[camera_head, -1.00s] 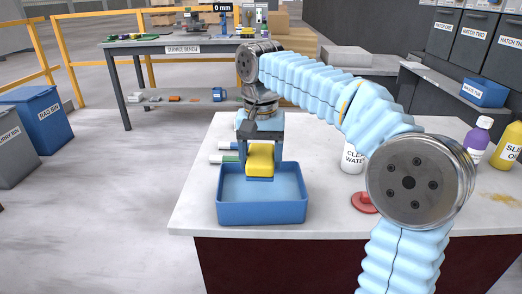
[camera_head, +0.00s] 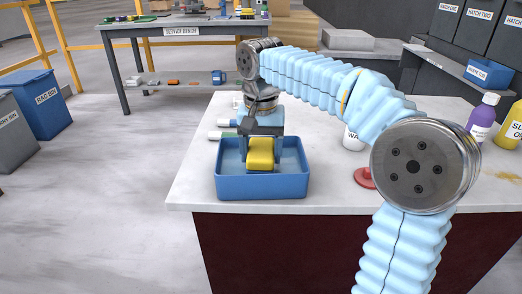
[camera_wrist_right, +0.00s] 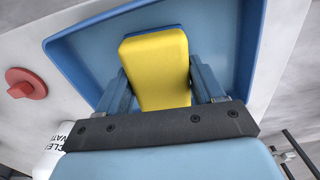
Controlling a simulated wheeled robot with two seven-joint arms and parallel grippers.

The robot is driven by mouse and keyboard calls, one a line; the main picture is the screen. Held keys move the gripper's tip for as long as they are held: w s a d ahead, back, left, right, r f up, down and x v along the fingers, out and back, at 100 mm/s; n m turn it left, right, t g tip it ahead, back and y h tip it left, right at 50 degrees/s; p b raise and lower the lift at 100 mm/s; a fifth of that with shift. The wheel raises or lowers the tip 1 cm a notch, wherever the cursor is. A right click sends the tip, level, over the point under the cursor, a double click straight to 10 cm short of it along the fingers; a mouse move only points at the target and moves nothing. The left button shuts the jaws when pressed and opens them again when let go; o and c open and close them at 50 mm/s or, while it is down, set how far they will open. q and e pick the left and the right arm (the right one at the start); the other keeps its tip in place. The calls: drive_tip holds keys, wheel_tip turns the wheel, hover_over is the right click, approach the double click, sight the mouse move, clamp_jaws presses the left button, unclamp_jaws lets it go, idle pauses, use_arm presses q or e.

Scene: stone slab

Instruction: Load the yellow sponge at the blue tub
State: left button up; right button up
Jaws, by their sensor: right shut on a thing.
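The blue tub (camera_head: 262,187) stands on the stone slab near its left front part; its rim also shows in the right wrist view (camera_wrist_right: 225,45). My right gripper (camera_head: 262,150) is shut on the yellow sponge (camera_head: 260,157) and holds it within the tub's opening. In the right wrist view the sponge (camera_wrist_right: 155,60) sits between the two fingers of the gripper (camera_wrist_right: 160,85), with the tub's inside behind it. I cannot tell whether the sponge touches the tub's floor. My left gripper is not in view.
On the slab (camera_head: 330,190) there are a red round object (camera_head: 364,178), a white bottle (camera_head: 352,140) partly behind my arm, a purple bottle (camera_head: 481,118) and a yellow bottle (camera_head: 511,128). Marker-like cylinders (camera_head: 222,136) lie behind the tub. The slab's front middle is clear.

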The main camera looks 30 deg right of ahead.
sight(261, 149)
drive_tip(key=shift+f+b, duration=0.35)
drive_tip(key=shift+f, duration=0.2)
idle(0.6)
idle(1.3)
wheel_tip(261, 149, up, 3)
drive_tip(key=p, duration=0.3)
wheel_tip(261, 149, up, 2)
drive_tip(key=shift+r+p, duration=0.1)
drive_tip(key=shift+p, duration=0.6)
drive_tip(key=shift+r, duration=0.9)
